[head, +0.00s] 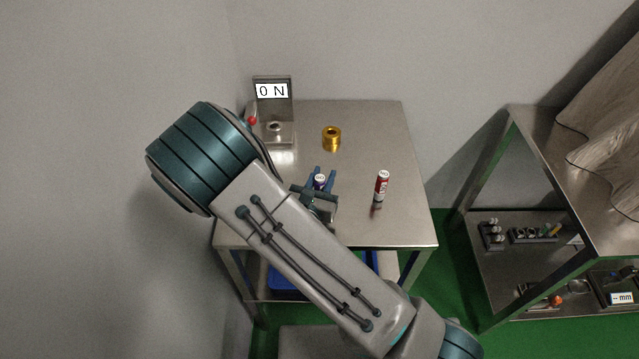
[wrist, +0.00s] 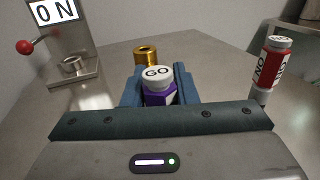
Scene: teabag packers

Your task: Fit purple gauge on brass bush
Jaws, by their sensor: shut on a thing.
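The purple gauge (wrist: 159,92) has a white top marked "GO" and is held between the blue fingers of my gripper (wrist: 158,88). In the head view the gauge (head: 319,181) shows between the fingertips (head: 320,178), over the front middle of the table. The brass bush (head: 331,140) stands upright on the table, farther back and slightly right of the gripper, with its hole facing up. In the wrist view the bush (wrist: 146,54) is behind the gauge and partly hidden by it. The gauge and bush look apart. The gauge's lower end is hidden.
A red and white gauge marked "NO" (wrist: 272,65) stands right of my gripper; it also shows in the head view (head: 381,186). A force stand reading "0 N" (head: 273,110), with a red-knobbed lever, is at the back left. The table's back right (head: 375,125) is clear.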

